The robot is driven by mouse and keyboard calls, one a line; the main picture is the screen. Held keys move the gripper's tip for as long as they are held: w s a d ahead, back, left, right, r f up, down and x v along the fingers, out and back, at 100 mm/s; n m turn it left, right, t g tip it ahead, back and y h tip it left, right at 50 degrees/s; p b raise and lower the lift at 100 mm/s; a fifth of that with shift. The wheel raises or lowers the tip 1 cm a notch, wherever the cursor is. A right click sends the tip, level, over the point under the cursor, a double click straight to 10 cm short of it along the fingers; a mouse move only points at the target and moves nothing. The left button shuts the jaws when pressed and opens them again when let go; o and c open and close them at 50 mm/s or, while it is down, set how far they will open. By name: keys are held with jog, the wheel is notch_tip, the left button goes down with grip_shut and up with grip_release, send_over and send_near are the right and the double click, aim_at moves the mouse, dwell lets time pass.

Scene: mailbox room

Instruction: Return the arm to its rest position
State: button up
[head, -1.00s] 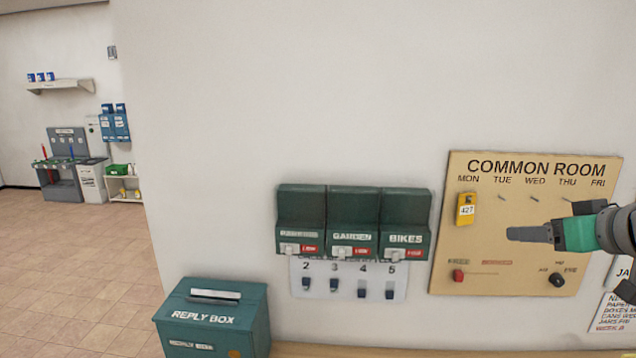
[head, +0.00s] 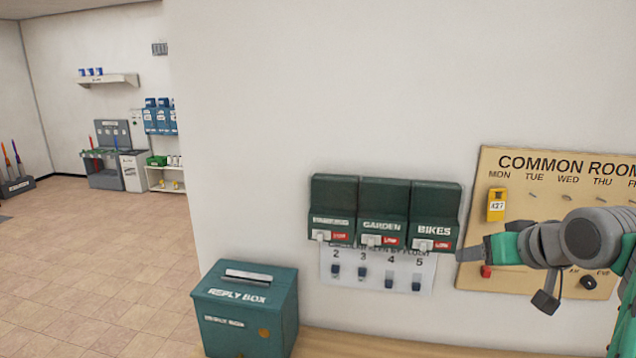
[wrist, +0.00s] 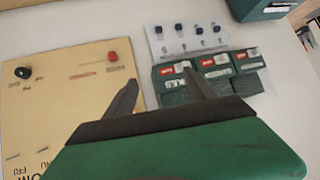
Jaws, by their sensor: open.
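My gripper (head: 468,254) is at the right of the head view, in front of the lower left part of the Common Room board (head: 545,215). It points left toward the green Bikes box. In the wrist view my gripper (wrist: 160,92) shows two dark fingers spread apart with nothing between them. My arm covers the board's lower right part in the head view. A yellow tag marked 427 (head: 496,204) hangs under MON on the board.
Three dark green boxes (head: 385,212) are on the wall above a white strip (head: 376,268) with numbered switches. A teal reply box (head: 245,310) stands at the lower left. Open tiled floor (head: 90,250) lies to the left, with shelves and bins beyond.

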jog(key=s+a+f+g+b, duration=0.1)
jog(key=s+a+f+g, duration=0.15)
jog(key=a+f, duration=0.6)
jog(key=s+a+f+g, duration=0.2)
jog(key=s+a+f, duration=0.1)
jog(key=a+f, duration=0.55)
jog(key=s+a+f+g, duration=0.1)
jog(key=s+a+f, duration=0.2)
jog(key=s+f, duration=0.2)
jog(key=shift+s+a+n+b, duration=0.15)
jog(key=shift+s+n+b, duration=0.2)
jog(key=shift+s, duration=0.65)
